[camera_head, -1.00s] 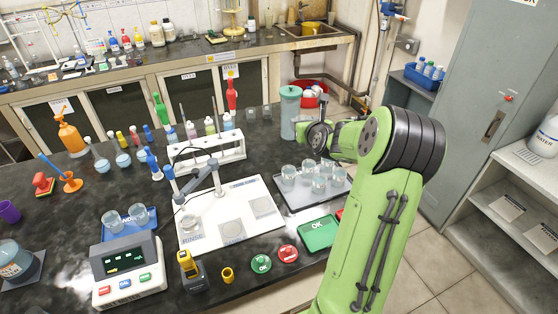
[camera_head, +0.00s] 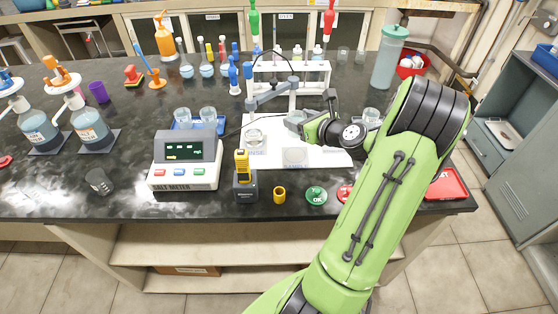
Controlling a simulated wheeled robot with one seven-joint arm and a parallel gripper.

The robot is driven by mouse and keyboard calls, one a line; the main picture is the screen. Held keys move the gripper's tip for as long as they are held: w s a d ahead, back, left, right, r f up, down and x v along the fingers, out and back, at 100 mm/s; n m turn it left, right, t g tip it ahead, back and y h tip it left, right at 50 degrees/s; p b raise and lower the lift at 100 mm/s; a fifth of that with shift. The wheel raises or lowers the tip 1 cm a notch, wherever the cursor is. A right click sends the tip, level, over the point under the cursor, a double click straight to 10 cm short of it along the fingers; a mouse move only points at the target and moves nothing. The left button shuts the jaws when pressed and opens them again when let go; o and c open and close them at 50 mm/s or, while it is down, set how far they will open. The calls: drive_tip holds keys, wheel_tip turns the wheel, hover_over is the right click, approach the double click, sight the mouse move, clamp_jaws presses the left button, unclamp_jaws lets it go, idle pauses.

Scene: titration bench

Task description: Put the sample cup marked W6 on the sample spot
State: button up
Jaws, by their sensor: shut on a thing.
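My gripper (camera_head: 304,123) is over the white board (camera_head: 273,163), shut on a clear cup (camera_head: 294,118) that shows at its left side. The cup looks upright and appears held above the board, though the height is hard to judge. No W6 mark can be read on it.
A jointed probe arm (camera_head: 270,97) stands behind the board, before a white bottle rack (camera_head: 300,72). The salt meter (camera_head: 184,165) is left, with cups on a blue tray behind it. A yellow-black device (camera_head: 244,178) stands in front. Another cup (camera_head: 371,116) shows beyond my arm.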

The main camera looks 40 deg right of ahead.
wheel_tip(320, 180, down, 9)
drive_tip(key=b, duration=0.3)
drive_tip(key=shift+f, duration=0.2)
drive_tip(key=shift+d+r, duration=0.1)
drive_tip(key=shift+r, duration=0.05)
drive_tip(key=o, duration=1.1)
drive_tip(key=shift+s+r, duration=0.1)
drive_tip(key=shift+s, duration=0.15)
drive_tip(key=p+v, duration=0.1)
drive_tip(key=v, duration=1)
drive_tip(key=shift+s+r+p, duration=0.1)
drive_tip(key=shift+s+p, duration=0.2)
drive_tip(key=shift+p, duration=0.1)
